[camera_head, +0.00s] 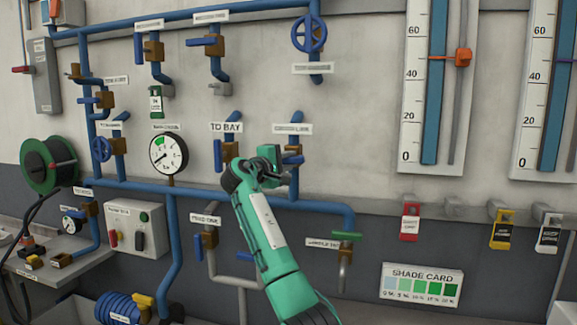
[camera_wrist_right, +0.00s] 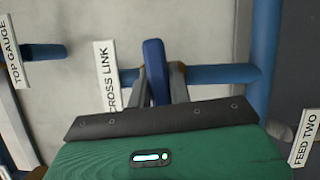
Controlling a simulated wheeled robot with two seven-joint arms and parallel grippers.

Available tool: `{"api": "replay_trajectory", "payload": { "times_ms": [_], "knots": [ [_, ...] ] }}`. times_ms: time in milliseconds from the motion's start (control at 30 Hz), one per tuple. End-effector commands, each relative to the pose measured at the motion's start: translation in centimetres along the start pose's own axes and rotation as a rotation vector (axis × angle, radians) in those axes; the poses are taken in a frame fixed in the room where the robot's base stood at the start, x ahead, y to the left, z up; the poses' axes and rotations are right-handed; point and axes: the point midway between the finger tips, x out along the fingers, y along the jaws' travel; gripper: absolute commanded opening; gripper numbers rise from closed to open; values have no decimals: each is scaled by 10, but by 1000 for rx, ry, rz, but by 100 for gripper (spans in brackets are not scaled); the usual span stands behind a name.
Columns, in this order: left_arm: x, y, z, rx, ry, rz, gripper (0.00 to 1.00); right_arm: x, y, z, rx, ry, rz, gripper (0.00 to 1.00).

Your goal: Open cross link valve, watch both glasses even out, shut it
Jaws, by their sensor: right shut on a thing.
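The cross link valve has its label (camera_head: 292,128) on the wall at the middle of the head view; the label also shows in the wrist view (camera_wrist_right: 107,76). My right gripper (camera_head: 271,160) is shut on its blue lever (camera_wrist_right: 154,70), which stands across the blue pipe (camera_wrist_right: 222,74) between the fingers. In the head view the gripper hides part of the valve. Two glasses, the left glass (camera_head: 436,90) and the right glass (camera_head: 551,95), show blue columns rising past the 60 mark; their tops are cut off. My left gripper is out of view.
Other valves crowd around, including TO BAY (camera_head: 218,152) on the left and a green-handled one (camera_head: 346,236) at lower right. A round gauge (camera_head: 168,155) is further left. Tags (camera_head: 410,222) hang below the glasses, above a shade card (camera_head: 421,285).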

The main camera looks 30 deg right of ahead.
Motion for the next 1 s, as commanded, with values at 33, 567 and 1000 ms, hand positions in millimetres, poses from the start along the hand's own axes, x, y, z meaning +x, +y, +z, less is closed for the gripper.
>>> {"api": "replay_trajectory", "payload": {
  "times_ms": [33,567,1000],
  "knots": [
    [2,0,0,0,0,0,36,0,-2,0,23,1,-12,0],
    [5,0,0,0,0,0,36,0,-3,0,111,0,-50,0],
    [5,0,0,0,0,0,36,0,-2,0,110,0,-49,42]
  ]
}}
